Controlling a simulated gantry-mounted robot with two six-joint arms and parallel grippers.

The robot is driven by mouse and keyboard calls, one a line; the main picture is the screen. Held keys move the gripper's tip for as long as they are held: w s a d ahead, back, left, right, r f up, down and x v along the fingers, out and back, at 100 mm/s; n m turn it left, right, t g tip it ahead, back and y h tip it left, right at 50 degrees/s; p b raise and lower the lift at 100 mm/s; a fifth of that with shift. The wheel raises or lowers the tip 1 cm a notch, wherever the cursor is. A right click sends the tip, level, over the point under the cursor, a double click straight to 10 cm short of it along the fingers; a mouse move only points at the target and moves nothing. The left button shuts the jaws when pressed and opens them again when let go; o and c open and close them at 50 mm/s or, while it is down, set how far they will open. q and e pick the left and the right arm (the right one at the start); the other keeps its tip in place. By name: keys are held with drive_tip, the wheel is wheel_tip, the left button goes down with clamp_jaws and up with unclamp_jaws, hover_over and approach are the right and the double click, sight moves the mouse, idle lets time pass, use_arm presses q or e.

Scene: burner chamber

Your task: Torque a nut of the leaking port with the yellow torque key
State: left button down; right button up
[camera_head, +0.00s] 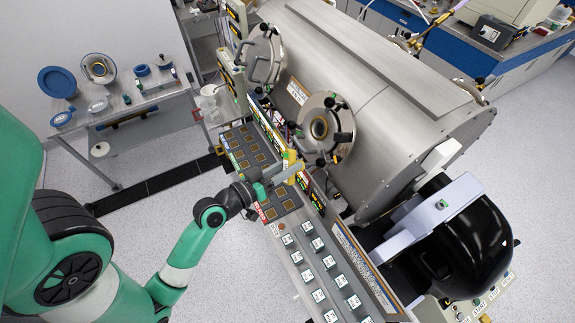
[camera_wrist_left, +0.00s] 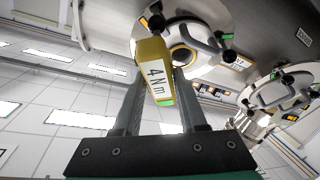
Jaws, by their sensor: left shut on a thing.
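My left gripper (camera_head: 288,172) is shut on the yellow torque key (camera_wrist_left: 152,60), which reads "4 Nm" in the left wrist view. The key is small and partly hidden in the head view (camera_head: 291,157). It is held over the console edge, in front of the chamber. Nearest is the round port (camera_head: 322,124) with dark knobs or nuts on its rim; it looms behind the key in the left wrist view (camera_wrist_left: 181,55). A second port (camera_head: 265,58) is farther back. The key appears apart from the nuts, but contact is hard to judge. Which port leaks cannot be told. My right gripper is not in view.
A sloped control console (camera_head: 325,268) with rows of buttons runs below the chamber (camera_head: 385,105). A shelf table (camera_head: 130,97) with blue rings and flanges stands at the left. A black rounded unit (camera_head: 462,235) sits at the right. Open floor lies left of the console.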

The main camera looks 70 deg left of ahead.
use_arm(q)
drive_tip(key=shift+w, duration=0.15)
drive_tip(key=shift+w+a+f, duration=0.1)
drive_tip(key=shift+w+f, duration=0.15)
drive_tip(key=shift+w, duration=0.2)
drive_tip(key=shift+w+a+f, duration=0.1)
drive_tip(key=shift+w+f, duration=0.1)
drive_tip(key=shift+w, duration=0.2)
idle(0.6)
drive_tip(key=shift+f+m+b, duration=0.2)
drive_tip(key=shift+m+b, duration=0.3)
drive_tip(key=shift+b, duration=0.3)
drive_tip(key=shift+r+m+t+h+b, duration=0.1)
drive_tip(key=shift+m+t+h+b, duration=0.5)
drive_tip(key=shift+m+b, duration=0.65)
drive_tip(key=shift+b, duration=0.3)
drive_tip(key=shift+m+b, duration=0.45)
drive_tip(key=shift+b, duration=0.35)
drive_tip(key=shift+h, duration=0.3)
